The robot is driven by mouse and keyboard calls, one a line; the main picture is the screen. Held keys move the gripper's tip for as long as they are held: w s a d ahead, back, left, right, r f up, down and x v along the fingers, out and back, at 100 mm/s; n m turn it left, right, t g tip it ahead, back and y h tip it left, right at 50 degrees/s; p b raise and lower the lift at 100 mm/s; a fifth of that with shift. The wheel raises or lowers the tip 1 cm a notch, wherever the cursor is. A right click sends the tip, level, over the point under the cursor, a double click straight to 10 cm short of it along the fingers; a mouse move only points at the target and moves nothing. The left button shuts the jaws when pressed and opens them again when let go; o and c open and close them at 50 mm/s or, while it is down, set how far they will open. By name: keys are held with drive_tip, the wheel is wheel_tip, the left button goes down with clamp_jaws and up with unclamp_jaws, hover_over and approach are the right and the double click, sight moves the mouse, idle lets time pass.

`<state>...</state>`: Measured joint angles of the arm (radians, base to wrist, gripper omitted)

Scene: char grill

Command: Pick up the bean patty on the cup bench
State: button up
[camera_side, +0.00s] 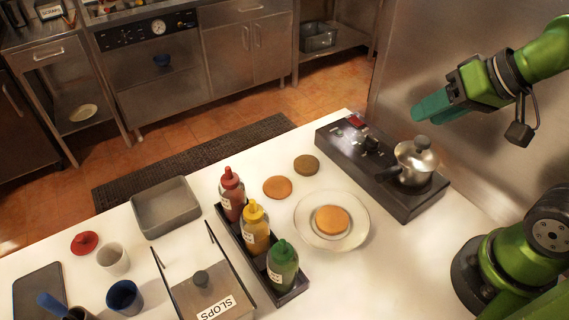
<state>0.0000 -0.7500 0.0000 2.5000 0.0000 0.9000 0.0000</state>
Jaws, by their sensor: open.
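A dark olive-brown round patty (306,164), which looks like the bean patty, lies flat on the white bench (405,240). An orange-brown patty (277,187) lies just left of it and nearer, apart from it. Another orange patty (332,219) lies on a clear plate (361,232). My gripper (430,111), with teal fingers, is at the upper right, raised above the bench near the pot. It is open and empty, well to the right of the olive-brown patty, touching nothing.
A metal pot (415,165) stands on a black burner unit (335,141) right of the patties. A black rack (294,292) holds red, yellow and green bottles. At left are a grey tray (166,210), cups (113,258) and a lidded slops box (180,293).

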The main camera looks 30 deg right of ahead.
drive_tip(key=o, duration=1)
drive_tip(key=n+g+h, duration=0.2)
drive_tip(key=n+g, duration=0.4)
drive_tip(key=g, duration=0.1)
hover_over(308, 163)
wheel_tip(308, 163, down, 7)
drive_tip(key=f, duration=1)
drive_tip(key=shift+s+f, duration=0.4)
drive_tip(key=shift+w+f, duration=0.2)
drive_tip(key=shift+f, duration=1.4)
drive_tip(key=shift+w+f, duration=0.2)
drive_tip(key=shift+f, duration=1.4)
